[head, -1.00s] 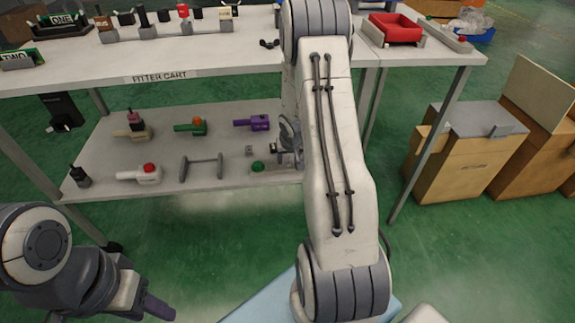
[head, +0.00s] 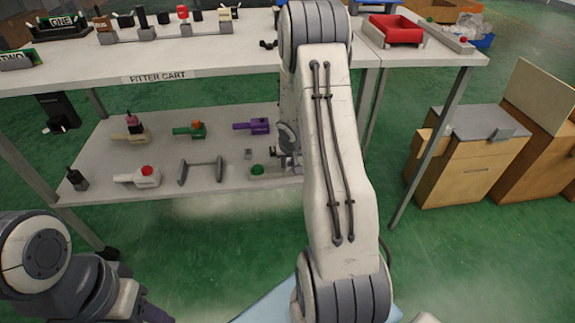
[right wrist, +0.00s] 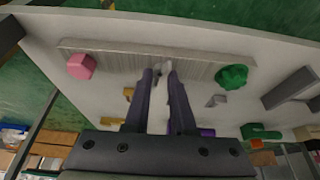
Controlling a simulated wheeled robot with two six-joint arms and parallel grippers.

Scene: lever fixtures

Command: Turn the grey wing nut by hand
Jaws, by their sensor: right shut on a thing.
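In the right wrist view the grey wing nut (right wrist: 162,78) stands at the middle of a grey ribbed bar (right wrist: 115,58). A pink hexagonal knob (right wrist: 81,66) is at the bar's left and a green lobed knob (right wrist: 232,76) at its right. My right gripper (right wrist: 165,76) has its purple fingers on both sides of the wing nut, shut on it. In the head view my right gripper (head: 284,155) is at the lower shelf, just right of the green knob (head: 257,170), and the wing nut is hidden. My left gripper (head: 152,313) is partly cut off, its opening unclear.
The lower shelf (head: 215,125) holds several coloured lever fixtures and a grey bar handle (head: 201,169) left of my right gripper. The cart's top (head: 230,55) is close above. A red tray (head: 394,30) stands at the top right.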

